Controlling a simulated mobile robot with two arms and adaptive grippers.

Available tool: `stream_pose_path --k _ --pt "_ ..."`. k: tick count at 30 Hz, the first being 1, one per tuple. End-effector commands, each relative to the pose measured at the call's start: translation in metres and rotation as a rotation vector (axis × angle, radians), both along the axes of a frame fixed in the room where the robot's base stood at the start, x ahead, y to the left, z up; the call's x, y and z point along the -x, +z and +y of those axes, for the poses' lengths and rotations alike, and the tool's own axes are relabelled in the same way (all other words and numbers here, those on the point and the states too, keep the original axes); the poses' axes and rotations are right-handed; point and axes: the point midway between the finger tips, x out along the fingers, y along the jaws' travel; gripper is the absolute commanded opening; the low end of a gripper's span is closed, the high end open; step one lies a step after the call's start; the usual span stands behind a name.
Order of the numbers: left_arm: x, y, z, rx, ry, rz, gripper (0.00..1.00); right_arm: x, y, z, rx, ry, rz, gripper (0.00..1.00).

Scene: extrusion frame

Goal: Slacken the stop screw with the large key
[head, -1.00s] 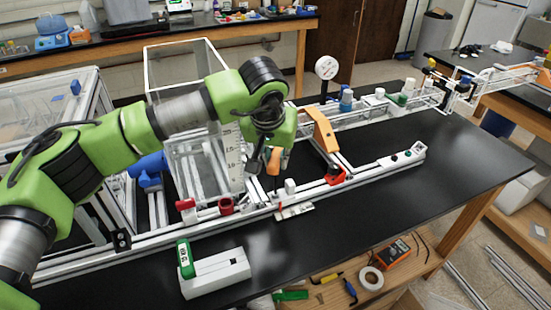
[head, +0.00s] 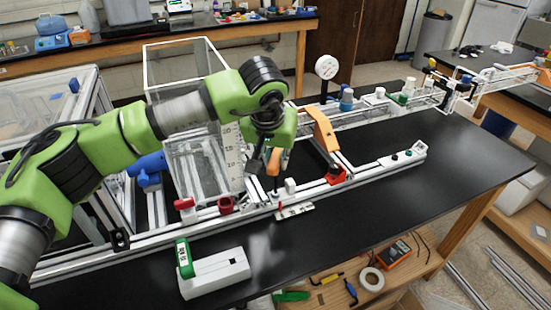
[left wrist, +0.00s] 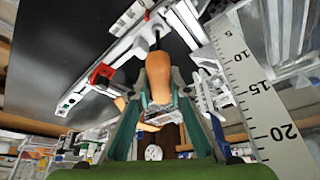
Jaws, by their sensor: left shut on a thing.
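The large key has an orange handle (head: 273,161) and a thin dark shaft pointing down. My left gripper (head: 277,168) is shut on the handle, above the front rail of the extrusion frame (head: 330,186). In the left wrist view, the key's handle (left wrist: 158,75) stands between the fingers (left wrist: 158,108), and its dark shaft reaches the pale rail. The stop screw itself is too small to make out; the shaft's tip lies at the rail beside a small white block (head: 290,186). I cannot tell whether the tip is seated. My right gripper is out of view.
A clear box with a ruler scale (head: 232,158) stands close behind the gripper. A red clamp (head: 184,204), a dark red ring (head: 226,205) and an orange bracket (head: 322,130) are on the frame. A white block (head: 215,274) stands in front. The black bench at right is clear.

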Motion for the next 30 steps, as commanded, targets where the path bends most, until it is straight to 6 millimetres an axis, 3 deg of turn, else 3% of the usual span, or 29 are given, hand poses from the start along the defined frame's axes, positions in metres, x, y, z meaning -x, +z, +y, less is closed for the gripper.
stream_pose_path --k 30 --pt "0.0001 -0.0083 -0.0001 -0.001 0.006 0.001 0.0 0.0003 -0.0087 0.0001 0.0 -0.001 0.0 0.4"
